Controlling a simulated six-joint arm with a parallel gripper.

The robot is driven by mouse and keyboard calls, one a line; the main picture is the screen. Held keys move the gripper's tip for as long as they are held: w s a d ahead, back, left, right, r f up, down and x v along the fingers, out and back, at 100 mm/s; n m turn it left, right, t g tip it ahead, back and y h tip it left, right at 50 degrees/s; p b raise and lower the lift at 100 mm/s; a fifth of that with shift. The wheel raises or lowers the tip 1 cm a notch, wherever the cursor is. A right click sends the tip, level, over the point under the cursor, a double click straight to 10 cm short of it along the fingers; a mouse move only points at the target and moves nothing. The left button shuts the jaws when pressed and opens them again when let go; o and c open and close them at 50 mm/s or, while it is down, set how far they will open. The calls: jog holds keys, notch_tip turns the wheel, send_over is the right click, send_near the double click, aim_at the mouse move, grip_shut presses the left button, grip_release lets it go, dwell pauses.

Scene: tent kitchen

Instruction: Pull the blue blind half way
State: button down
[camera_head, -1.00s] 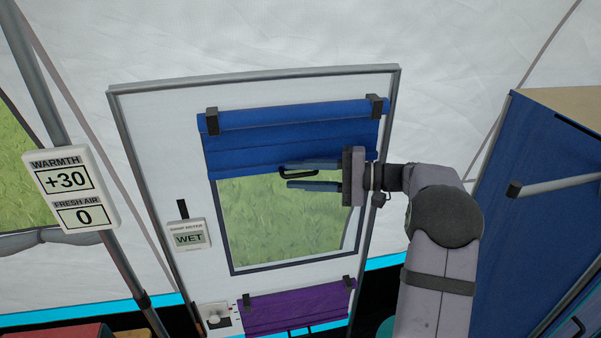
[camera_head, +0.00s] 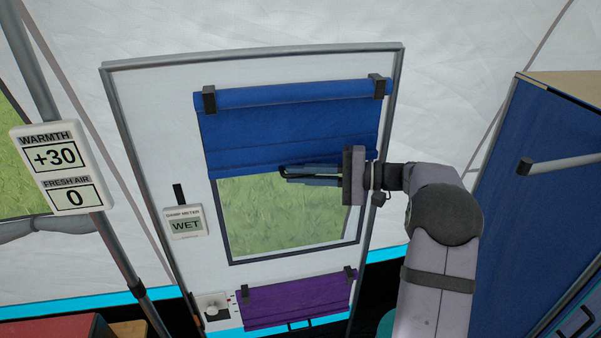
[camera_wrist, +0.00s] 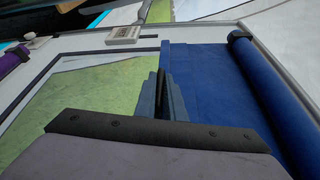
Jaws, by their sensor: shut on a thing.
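The blue blind (camera_head: 290,130) hangs from its roller at the top of the white door panel and covers the upper part of the window (camera_head: 285,215). Green shows through the window below it. My gripper (camera_head: 285,174) is at the blind's lower edge, with its fingers pointing left. The fingers are close together on the dark pull handle (camera_head: 300,168) at that edge. In the wrist view the blue blind (camera_wrist: 215,85) lies to the right of the fingers and the window (camera_wrist: 90,100) to the left. The fingers hide most of the handle there.
A purple blind (camera_head: 297,300) is low on the panel, beside a white knob box (camera_head: 210,308). A damp meter (camera_head: 185,224) reads WET. A sign (camera_head: 62,167) reads warmth +30 and fresh air 0. A blue cabinet (camera_head: 535,190) stands at the right.

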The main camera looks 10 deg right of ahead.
notch_tip(320, 180, down, 17)
jog(key=b, duration=1.3)
jog(key=shift+f, duration=0.15)
jog(key=c, duration=1.8)
grip_release()
jog(key=shift+c, duration=0.2)
jog(key=b+v, duration=0.2)
jog(key=v, duration=0.5)
jog(key=shift+d, duration=0.15)
